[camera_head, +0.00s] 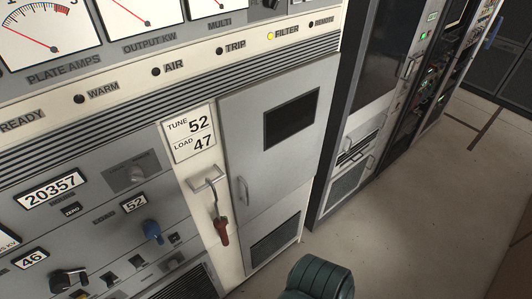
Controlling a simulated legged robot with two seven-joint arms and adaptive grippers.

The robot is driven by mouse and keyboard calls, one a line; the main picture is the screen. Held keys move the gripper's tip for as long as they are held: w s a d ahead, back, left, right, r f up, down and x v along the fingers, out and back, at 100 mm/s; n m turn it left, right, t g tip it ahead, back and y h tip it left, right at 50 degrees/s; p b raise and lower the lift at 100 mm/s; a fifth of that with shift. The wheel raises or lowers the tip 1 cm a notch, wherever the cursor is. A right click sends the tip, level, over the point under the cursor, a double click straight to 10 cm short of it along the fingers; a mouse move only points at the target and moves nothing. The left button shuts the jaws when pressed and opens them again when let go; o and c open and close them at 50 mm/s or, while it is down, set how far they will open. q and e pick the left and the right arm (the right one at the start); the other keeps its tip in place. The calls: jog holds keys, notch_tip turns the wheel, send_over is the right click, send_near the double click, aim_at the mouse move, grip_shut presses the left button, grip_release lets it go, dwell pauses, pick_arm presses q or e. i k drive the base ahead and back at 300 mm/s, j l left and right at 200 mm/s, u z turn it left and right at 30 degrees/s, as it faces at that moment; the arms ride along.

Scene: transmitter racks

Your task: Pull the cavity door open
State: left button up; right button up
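The cavity door (262,140) is a light grey panel on the right part of the transmitter front, with a dark rectangular window (291,118). It looks shut, flush with the cabinet. A small upright pull handle (243,191) sits near its left edge.
A dark green ribbed rounded object (319,277) rises at the bottom edge, below the door; I cannot tell what it is. A grey vented panel (275,240) is under the door. More racks (385,85) stand to the right. Floor (425,220) on the right is clear.

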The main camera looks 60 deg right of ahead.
aim_at(273, 128)
jog(key=z, duration=2.1)
